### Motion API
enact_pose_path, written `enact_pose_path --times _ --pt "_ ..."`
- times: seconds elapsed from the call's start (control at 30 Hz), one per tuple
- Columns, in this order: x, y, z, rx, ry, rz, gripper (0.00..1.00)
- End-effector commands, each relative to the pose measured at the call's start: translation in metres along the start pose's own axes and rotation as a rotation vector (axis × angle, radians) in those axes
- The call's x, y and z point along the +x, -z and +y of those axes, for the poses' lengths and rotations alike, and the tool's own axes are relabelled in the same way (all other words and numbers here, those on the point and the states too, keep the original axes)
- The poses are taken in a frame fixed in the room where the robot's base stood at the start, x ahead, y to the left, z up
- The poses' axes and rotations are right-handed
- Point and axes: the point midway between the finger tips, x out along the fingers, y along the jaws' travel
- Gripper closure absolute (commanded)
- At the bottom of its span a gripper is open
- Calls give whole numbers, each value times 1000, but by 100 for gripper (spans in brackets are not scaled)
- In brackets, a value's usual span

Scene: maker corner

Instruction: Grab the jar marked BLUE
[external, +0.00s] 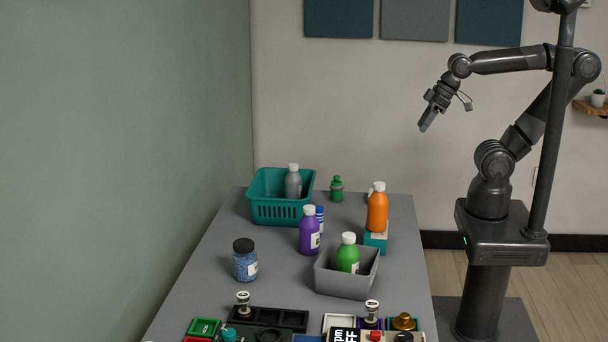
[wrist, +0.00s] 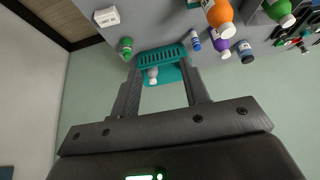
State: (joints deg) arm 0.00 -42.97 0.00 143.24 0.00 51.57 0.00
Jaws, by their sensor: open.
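A jar of blue contents with a black lid and a white label (external: 245,264) stands upright on the left side of the grey table; the label's writing is too small to read. It also shows at the upper right of the wrist view (wrist: 246,52). My gripper (external: 425,125) is open and empty, high above and beyond the table's far right end, well away from the jar. In the wrist view its two fingers (wrist: 160,66) are spread, with the teal basket seen between and beyond them.
The teal basket (external: 283,211) holds a grey bottle (external: 293,183). A grey bin (external: 345,284) holds a green bottle (external: 347,257). Trays crowd the near end. A wall runs along the left.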

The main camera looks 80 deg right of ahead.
Motion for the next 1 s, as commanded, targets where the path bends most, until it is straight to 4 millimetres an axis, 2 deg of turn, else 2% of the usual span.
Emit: enact_pose_path --times 0.07,0.6,0.87,1.0 --pt "0 0 0 0 0 0 56" --pt "0 0 0 0 0 0 14" --pt "0 3 -1 -4 1 -1 14" --pt "1 25 -6 -32 6 -8 14"
